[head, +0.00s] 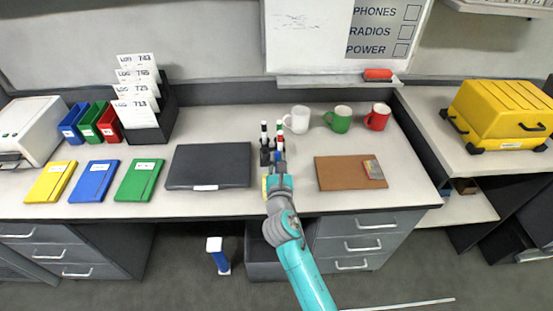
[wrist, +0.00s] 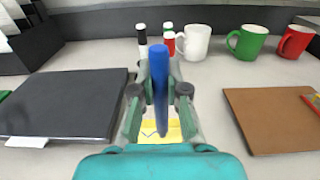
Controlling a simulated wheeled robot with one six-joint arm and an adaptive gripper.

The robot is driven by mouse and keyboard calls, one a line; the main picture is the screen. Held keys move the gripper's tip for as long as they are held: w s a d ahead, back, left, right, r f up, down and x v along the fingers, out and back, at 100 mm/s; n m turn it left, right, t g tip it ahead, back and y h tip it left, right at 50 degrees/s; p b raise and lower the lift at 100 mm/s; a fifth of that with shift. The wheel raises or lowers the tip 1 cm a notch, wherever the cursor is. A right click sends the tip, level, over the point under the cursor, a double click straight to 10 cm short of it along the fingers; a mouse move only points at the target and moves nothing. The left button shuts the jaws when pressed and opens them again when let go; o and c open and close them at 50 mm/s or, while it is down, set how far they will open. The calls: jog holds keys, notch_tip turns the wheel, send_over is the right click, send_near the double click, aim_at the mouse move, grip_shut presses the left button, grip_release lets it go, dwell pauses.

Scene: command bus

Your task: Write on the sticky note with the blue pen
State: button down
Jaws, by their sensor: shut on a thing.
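My gripper (head: 278,172) is low over the desk, between the dark laptop-like folder and the brown board. In the wrist view my gripper (wrist: 159,100) is shut on the blue pen (wrist: 158,88), which stands roughly upright between the fingers. The yellow sticky note (wrist: 174,126) lies on the desk under the gripper, partly hidden by the pen and fingers. A thin dark zigzag line shows on it. In the head view only a sliver of the note (head: 264,184) shows left of my gripper. Whether the pen tip touches the note is hidden.
Black, red and green markers (wrist: 168,38) stand just behind my gripper. White (head: 297,119), green (head: 338,119) and red (head: 377,117) mugs stand at the back. The dark folder (head: 208,165) lies left, the brown board (head: 335,173) right.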

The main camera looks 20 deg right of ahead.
jog(key=shift+w+d, duration=0.35)
jog(key=shift+d, duration=0.4)
dwell(0.7)
jog(key=shift+r, duration=0.1)
notch_tip(320, 180, up, 6)
jog(key=shift+r, duration=0.2)
dwell(0.9)
dwell(0.5)
